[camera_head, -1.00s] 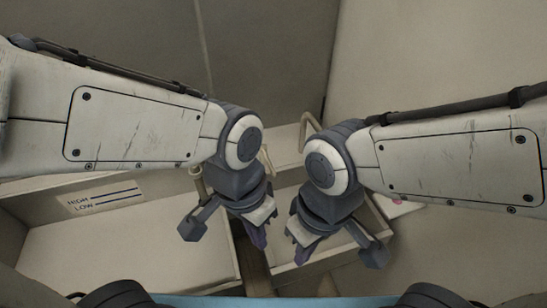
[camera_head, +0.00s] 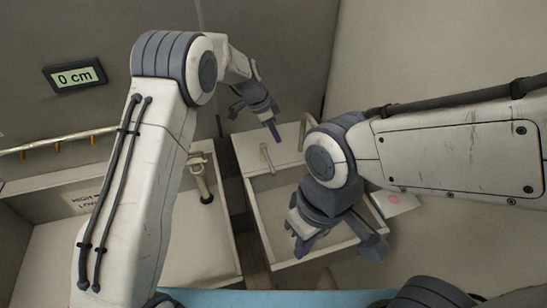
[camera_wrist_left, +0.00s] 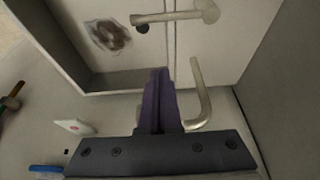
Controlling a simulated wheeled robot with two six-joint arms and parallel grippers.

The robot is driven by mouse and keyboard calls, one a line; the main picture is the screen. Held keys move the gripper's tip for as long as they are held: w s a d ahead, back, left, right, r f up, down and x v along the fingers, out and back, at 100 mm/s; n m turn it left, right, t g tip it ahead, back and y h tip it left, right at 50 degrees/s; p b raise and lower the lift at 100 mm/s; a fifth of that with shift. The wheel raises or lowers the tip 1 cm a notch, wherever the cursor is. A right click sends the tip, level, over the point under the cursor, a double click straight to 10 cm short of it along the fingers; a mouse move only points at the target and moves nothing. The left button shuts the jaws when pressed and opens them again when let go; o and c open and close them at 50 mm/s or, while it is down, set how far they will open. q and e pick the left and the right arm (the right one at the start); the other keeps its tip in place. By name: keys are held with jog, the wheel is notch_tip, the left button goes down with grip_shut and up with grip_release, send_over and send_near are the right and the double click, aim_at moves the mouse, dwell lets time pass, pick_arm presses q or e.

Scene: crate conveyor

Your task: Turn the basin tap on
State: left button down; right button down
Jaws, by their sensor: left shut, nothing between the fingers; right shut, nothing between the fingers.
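In the head view a tap with a dark outlet (camera_head: 203,183) hangs over the left basin (camera_head: 232,232), which bears HIGH and LOW marks. A slim pale spout (camera_head: 265,158) stands at the back of the right basin (camera_head: 262,237). A bent pale bar (camera_head: 303,130) rises behind it. My left gripper (camera_head: 277,137) is shut and empty, above the back ledge between spout and bar. In the left wrist view its purple fingers (camera_wrist_left: 158,90) point close beside a bent pale bar (camera_wrist_left: 202,95); contact is unclear. My right gripper (camera_head: 303,246) is shut and empty over the right basin.
A display (camera_head: 75,76) on the back wall reads 0 cm. A rail with small hooks (camera_head: 60,143) runs at the left. A white pad with a pink spot (camera_head: 398,204) lies right of the right basin. My right arm covers part of that basin.

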pick_arm(q)
notch_tip(320, 180, down, 10)
jog(key=p, duration=0.7)
jog(key=shift+s+a, duration=0.2)
jog(key=shift+f, duration=0.1)
